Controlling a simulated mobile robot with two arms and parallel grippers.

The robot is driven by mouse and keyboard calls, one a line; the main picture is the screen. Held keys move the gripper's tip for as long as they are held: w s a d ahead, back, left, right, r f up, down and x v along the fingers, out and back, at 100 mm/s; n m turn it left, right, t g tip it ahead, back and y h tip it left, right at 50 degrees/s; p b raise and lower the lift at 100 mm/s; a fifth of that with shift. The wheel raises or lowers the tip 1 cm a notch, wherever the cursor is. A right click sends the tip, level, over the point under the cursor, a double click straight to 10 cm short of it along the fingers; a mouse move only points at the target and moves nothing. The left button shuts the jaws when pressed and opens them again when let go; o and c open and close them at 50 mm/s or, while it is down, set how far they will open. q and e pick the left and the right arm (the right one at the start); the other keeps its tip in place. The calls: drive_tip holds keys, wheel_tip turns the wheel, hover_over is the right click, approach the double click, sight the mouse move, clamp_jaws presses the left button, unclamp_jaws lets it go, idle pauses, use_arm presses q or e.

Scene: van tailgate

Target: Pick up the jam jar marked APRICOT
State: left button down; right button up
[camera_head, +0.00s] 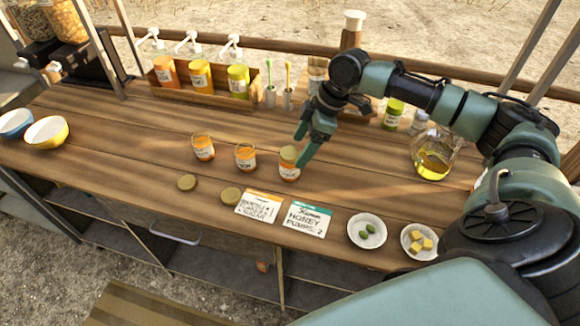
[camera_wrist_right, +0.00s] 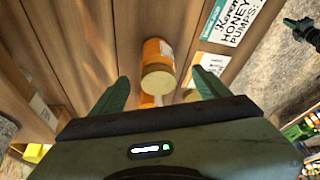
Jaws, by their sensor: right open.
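Three orange jam jars stand in a row on the wooden counter in the head view: a left jar (camera_head: 203,147), a middle jar (camera_head: 245,157) and a right jar (camera_head: 289,168). The right jar has a tan lid on; the other two look open. Their labels are too small to read. My right gripper (camera_head: 303,147) is open, close beside and above the right jar. In the right wrist view, a lidded jar (camera_wrist_right: 158,55) shows between its spread fingers. What looks like my left gripper (camera_wrist_right: 300,27) is partly cut off at that view's right edge.
Two small white dishes (camera_head: 367,245) stand front right. A rack of pump bottles (camera_head: 205,93) stands behind. An oil jug (camera_head: 433,165) stands right.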

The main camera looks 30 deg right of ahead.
sight(298, 152)
drive_tip(key=shift+w+d+f, duration=0.15)
drive_tip(key=shift+w+f, duration=0.15)
drive_tip(key=shift+f, duration=0.3)
drive_tip(key=shift+w+f, duration=0.2)
drive_tip(key=shift+f, duration=0.15)
drive_tip(key=shift+a+f, duration=0.45)
drive_tip(key=shift+f, duration=0.25)
drive_tip(key=p+x, duration=0.1)
drive_tip(key=x, duration=0.3)
drive_tip(key=shift+w+a+f+p, duration=0.1)
drive_tip(key=shift+a+f+p, duration=0.05)
drive_tip(key=shift+f+p, duration=0.15)
drive_tip(key=shift+f, duration=0.2)
use_arm(q)
drive_tip(key=shift+w+d+r, duration=0.2)
drive_tip(key=shift+w+r, duration=0.3)
drive_tip(key=shift+r, duration=0.05)
use_arm(e)
drive_tip(key=shift+r, duration=0.1)
clamp_jaws()
